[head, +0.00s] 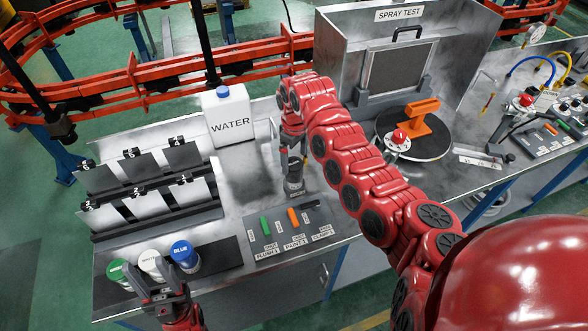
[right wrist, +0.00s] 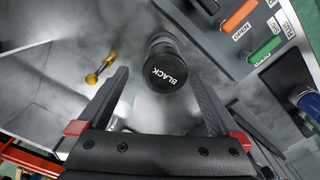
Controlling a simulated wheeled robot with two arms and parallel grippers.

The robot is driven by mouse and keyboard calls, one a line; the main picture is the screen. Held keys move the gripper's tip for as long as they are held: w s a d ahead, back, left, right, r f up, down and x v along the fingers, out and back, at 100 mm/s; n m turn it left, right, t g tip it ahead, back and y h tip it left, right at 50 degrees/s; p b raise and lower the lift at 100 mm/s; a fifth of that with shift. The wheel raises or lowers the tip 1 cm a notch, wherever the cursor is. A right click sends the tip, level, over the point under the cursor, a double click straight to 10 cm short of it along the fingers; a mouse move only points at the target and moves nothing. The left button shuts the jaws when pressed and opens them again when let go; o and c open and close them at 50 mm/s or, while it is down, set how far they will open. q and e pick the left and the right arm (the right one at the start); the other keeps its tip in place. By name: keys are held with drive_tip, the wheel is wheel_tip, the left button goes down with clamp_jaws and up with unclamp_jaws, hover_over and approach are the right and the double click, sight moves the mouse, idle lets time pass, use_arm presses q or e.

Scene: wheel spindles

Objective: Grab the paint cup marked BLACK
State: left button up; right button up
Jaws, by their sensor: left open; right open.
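The paint cup marked BLACK (head: 294,180) stands upright on the bench in the head view, behind the switch panel. In the right wrist view its dark lid, lettered BLACK (right wrist: 168,77), sits ahead, between the lines of the two fingers. My right gripper (head: 292,155) is open and points down just above the cup; it also shows in the right wrist view (right wrist: 159,76). No contact with the cup is visible. My left gripper (head: 163,291) is open and empty at the front edge, close to the white cup (head: 151,263).
Green (head: 119,271) and blue (head: 184,255) cups stand beside the white one. A WATER jug (head: 229,117) stands behind. The switch panel (head: 292,233) lies in front of the black cup. A yellow-handled tool (right wrist: 103,67) lies near it. The turntable (head: 435,140) is to the right.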

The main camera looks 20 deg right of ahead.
drive_tip(key=f+p, duration=0.2)
drive_tip(key=f, duration=0.1)
drive_tip(key=f+p, duration=0.1)
drive_tip(key=shift+s+a+f, duration=0.25)
drive_tip(key=shift+s+f, duration=0.05)
drive_tip(key=shift+w+f, duration=0.1)
drive_tip(key=shift+f, duration=0.3)
clamp_jaws()
